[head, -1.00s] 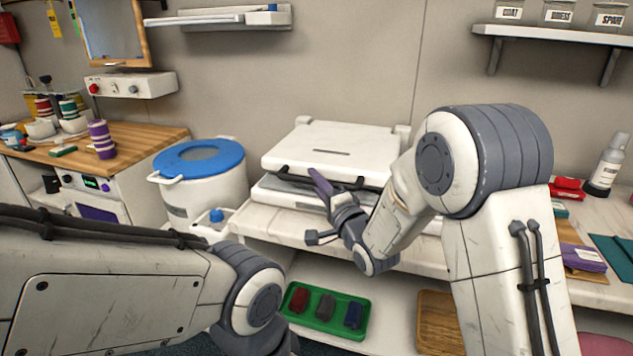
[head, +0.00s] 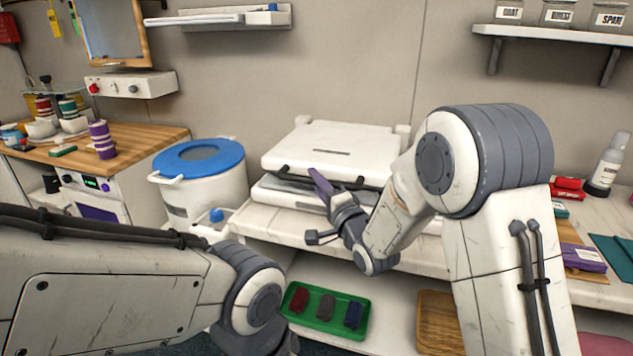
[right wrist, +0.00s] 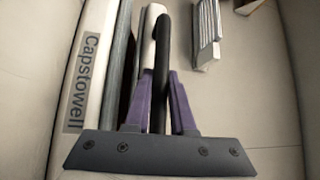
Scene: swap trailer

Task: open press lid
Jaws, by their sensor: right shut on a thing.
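The press is a white flat machine on the counter, with a white lid (head: 335,148) above a lower body (head: 285,195). A dark gap shows between them at the front. A black handle bar runs along the lid's front edge. My right gripper (head: 322,183) is at this front edge with its purple fingers at the bar. In the right wrist view the purple fingers (right wrist: 160,105) are shut on the black handle (right wrist: 161,65), one on each side. The lid's side with a "Capstowell" label (right wrist: 83,80) shows at the left there. My left gripper is out of view; only my left arm shows.
A white drum with a blue lid (head: 200,158) stands just left of the press. A green tray (head: 325,328) with coloured blocks is on the shelf below. A wall shelf with jars (head: 555,34) is at upper right.

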